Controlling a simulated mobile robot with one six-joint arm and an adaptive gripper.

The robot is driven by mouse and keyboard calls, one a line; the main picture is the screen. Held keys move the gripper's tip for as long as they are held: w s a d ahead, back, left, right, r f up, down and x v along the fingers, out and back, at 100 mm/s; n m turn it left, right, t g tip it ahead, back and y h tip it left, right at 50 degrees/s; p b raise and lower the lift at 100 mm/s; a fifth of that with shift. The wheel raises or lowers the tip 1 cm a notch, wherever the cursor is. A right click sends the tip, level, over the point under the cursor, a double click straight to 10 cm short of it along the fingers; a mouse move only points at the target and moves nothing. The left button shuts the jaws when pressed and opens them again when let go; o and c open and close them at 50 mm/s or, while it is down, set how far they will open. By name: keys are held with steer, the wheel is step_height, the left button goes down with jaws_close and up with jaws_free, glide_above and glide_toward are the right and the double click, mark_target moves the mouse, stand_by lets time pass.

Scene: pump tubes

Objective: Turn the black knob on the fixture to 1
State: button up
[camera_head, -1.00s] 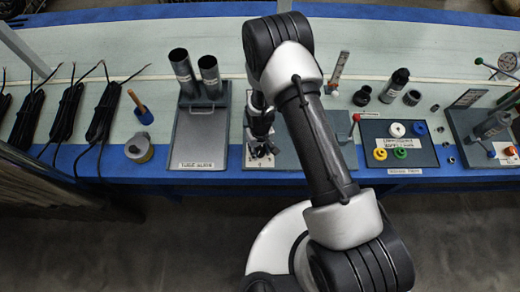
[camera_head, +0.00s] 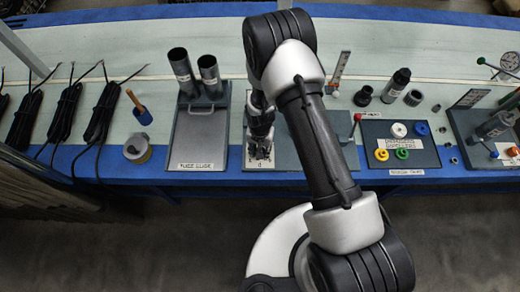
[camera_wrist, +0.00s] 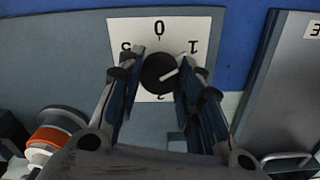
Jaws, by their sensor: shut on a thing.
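The round black knob (camera_wrist: 158,72) sits on a white dial plate (camera_wrist: 170,25) in the wrist view. The plate has 0 at the top of the picture, 1 at the right, 2 below and 3 at the left, partly hidden by a finger. The light pointer line on the knob points right and slightly up, roughly toward 1. My gripper (camera_wrist: 157,78) has one finger on each side of the knob and is shut on it. In the head view my gripper (camera_head: 260,150) is over the plate (camera_head: 261,164) and hides the knob.
In the head view, a plate with two upright tubes (camera_head: 193,66) stands left of the fixture. A dark tray (camera_head: 415,160) with coloured rings lies to the right, past my arm. Black cables (camera_head: 65,112) lie at far left. An orange and white part (camera_wrist: 48,138) is near the fixture.

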stand_by(0.4)
steer(key=o, duration=1.1)
steer(key=shift+c, duration=0.2)
step_height(320, 180, up, 12)
steer(key=shift+r, duration=0.1)
